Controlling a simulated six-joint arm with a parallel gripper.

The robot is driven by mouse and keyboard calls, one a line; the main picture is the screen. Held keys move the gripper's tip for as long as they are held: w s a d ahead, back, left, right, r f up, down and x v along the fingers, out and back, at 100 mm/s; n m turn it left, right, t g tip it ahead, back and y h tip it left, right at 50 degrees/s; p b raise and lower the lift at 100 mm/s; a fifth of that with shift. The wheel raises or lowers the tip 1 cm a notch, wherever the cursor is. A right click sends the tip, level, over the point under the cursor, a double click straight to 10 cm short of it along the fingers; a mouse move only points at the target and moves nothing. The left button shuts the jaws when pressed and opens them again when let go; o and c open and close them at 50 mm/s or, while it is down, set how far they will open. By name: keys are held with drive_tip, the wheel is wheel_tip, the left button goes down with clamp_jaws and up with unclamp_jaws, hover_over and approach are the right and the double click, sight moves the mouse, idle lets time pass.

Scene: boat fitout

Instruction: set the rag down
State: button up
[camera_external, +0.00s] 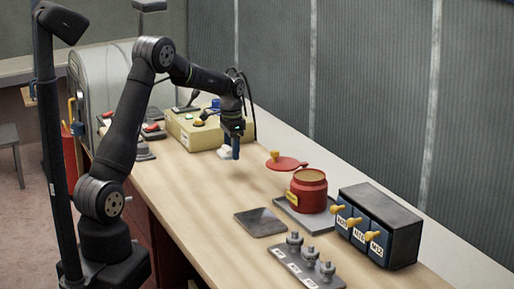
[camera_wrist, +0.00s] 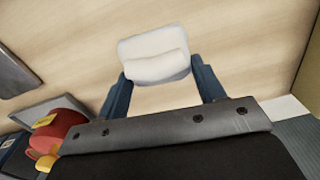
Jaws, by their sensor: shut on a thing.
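The rag is a small white folded cloth; it shows in the wrist view (camera_wrist: 155,58) between my two blue fingers. In the external view the rag (camera_external: 225,153) is a small pale patch beside my fingertips. My gripper (camera_external: 234,150) points down over the wooden bench, left of the red pot, and is shut on the rag; its fingers also show in the wrist view (camera_wrist: 160,78). The rag appears close above the bench top, but I cannot tell if it touches the wood.
A dark flat plate (camera_external: 260,222), a rack of metal fittings (camera_external: 290,262) and a black switch box (camera_external: 395,225) are nearer. A yellowish control box (camera_external: 190,132) is behind. Bare wood surrounds my gripper.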

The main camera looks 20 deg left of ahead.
drive_tip(key=s+d+r+m, duration=0.25)
drive_tip(key=d+m, duration=0.25)
drive_tip(key=d, duration=0.5)
drive_tip(key=s+d+r+m, duration=0.1)
drive_tip(key=d+r+m, duration=0.3)
drive_tip(key=d, duration=0.6)
drive_tip(key=s+d+r+m, duration=0.1)
drive_tip(key=d+r+m, duration=0.3)
drive_tip(key=d, duration=0.6)
drive_tip(key=m, duration=0.4)
hover_over(322, 226)
wheel_tip(322, 226, down, 13)
drive_tip(key=shift+a, duration=0.15)
drive_tip(key=shift+f, duration=2.15)
drive_tip(key=shift+f, duration=0.1)
drive_tip(key=o, duration=0.9)
